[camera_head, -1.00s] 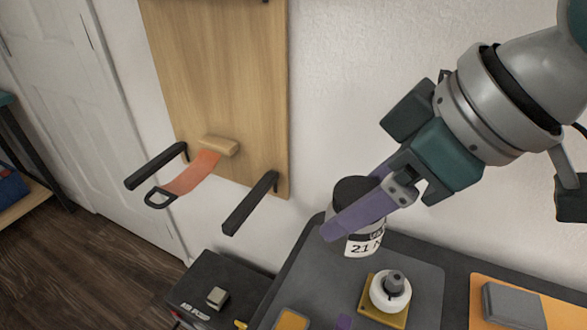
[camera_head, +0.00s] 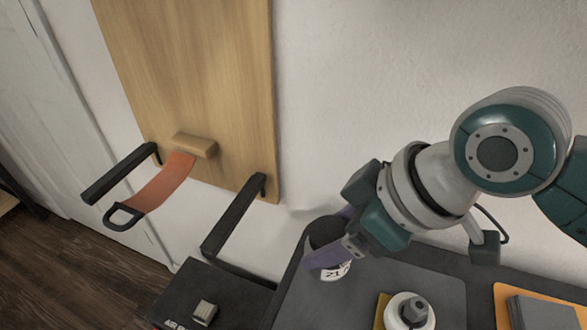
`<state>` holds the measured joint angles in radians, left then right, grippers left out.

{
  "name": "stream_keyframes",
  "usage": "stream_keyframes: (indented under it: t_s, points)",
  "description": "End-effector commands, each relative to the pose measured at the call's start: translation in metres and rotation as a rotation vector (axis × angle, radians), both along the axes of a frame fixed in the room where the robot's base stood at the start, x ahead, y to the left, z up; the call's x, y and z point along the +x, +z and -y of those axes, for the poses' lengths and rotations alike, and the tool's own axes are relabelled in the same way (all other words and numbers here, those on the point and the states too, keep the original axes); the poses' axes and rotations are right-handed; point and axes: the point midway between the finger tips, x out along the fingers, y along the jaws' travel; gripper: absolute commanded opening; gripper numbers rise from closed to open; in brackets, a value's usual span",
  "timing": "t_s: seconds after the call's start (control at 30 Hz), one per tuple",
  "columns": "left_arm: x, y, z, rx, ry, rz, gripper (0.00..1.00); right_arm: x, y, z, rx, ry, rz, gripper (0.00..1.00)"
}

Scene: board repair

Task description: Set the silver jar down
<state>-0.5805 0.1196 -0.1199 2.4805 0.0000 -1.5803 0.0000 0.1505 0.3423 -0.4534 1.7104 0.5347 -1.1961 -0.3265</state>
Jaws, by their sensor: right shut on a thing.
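The silver jar (camera_head: 337,271) has a black lid and a white label with partly readable digits. My right gripper (camera_head: 329,249) is shut on it, with its purple fingers around the jar's upper part. The jar is low over the far left part of the grey mat (camera_head: 365,305). I cannot tell whether its base touches the mat, and the fingers hide part of its side. My left gripper is not in view.
A white round part with a grey knob (camera_head: 411,311) stands on a yellow plate right of the jar. Farther right is a grey block (camera_head: 545,312) on an orange mat. A black box (camera_head: 215,290) is at lower left. Black wall arms (camera_head: 233,217) and an orange strap (camera_head: 160,184) are at left.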

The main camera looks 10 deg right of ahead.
Motion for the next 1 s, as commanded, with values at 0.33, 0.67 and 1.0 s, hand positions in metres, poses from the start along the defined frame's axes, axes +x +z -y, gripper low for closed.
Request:
stream_keyframes:
  t_s: [0.33, 0.67, 1.0]
  points:
    - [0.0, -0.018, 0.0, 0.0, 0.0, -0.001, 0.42, 0.0, -0.048, 0.0, 0.002, 0.0, 0.0, 0.09]
    - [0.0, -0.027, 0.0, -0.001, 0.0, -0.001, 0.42, 0.001, -0.073, 0.0, 0.001, 0.0, 0.003, 0.09]
    - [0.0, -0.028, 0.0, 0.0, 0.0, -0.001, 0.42, 0.0, -0.076, 0.0, 0.001, 0.0, 0.001, 0.82]
